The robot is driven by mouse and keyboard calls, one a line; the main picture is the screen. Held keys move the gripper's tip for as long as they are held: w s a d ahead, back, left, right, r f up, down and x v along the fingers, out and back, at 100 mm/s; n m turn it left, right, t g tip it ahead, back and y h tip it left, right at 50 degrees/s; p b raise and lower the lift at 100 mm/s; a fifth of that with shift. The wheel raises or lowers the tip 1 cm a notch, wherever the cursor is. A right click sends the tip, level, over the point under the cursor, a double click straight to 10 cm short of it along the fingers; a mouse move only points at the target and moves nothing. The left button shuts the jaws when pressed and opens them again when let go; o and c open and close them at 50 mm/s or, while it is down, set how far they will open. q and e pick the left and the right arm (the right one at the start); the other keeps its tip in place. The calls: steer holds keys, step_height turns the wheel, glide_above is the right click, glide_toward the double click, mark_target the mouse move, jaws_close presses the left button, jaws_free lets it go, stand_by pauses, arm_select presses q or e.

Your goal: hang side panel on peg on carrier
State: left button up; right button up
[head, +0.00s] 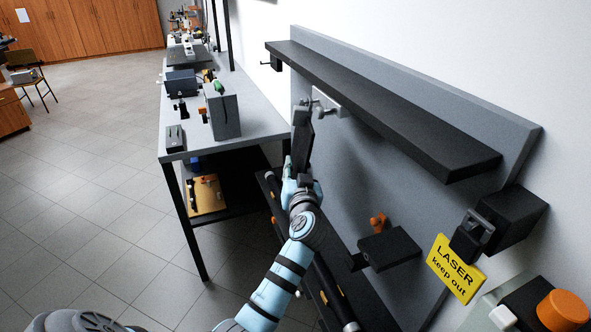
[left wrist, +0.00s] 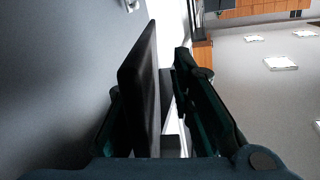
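A thin dark panel (head: 304,138), seemingly the side panel, stands nearly upright close to the grey wall board at the middle of the head view. My left gripper (head: 300,172) is at its lower part. In the left wrist view the panel (left wrist: 140,88) lies between the two fingers (left wrist: 160,95). A gap shows between it and the right finger, so the gripper looks open around it. A silver peg (head: 320,104) on a pale plate (head: 330,97) is beside the panel's top. I cannot tell whether the panel hangs on it. My right gripper is out of view.
A long dark shelf (head: 385,100) juts from the grey board (head: 515,135) above the peg. A black box (head: 505,222), a small black platform (head: 390,248) and a yellow laser sign (head: 456,268) stand at right. A grey bench (head: 258,128) with optics is at left.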

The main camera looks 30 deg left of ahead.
arm_select(q)
steer(key=shift+s+d, duration=0.1)
steer(key=v, duration=0.8)
steer(key=s+d+f+m+g+h+p, duration=0.1)
steer(key=s+d+f+m+h, duration=0.1)
steer(key=f, duration=0.8)
steer(key=s+d+f+m+g+h+p, duration=0.2)
steer(key=f+h, duration=0.1)
steer(key=f, duration=0.6)
steer(key=s+d+f+m+g+h+p, duration=0.1)
steer(key=s+d+f+m+h, duration=0.1)
steer(key=f, duration=0.8)
steer(key=s+f+m+g+h+p, duration=0.1)
steer(key=s+f+g+h+p, duration=0.2)
steer(key=s+f, duration=1.05)
steer(key=s+f+g, duration=0.2)
steer(key=s, duration=1.1)
steer(key=s+a+f+g+p, duration=0.1)
steer(key=s+f+g, duration=0.2)
steer(key=s, duration=1)
steer(key=shift+s+n+h, duration=0.3)
steer(key=shift+s+n, duration=0.1)
steer(key=shift+w, duration=0.1)
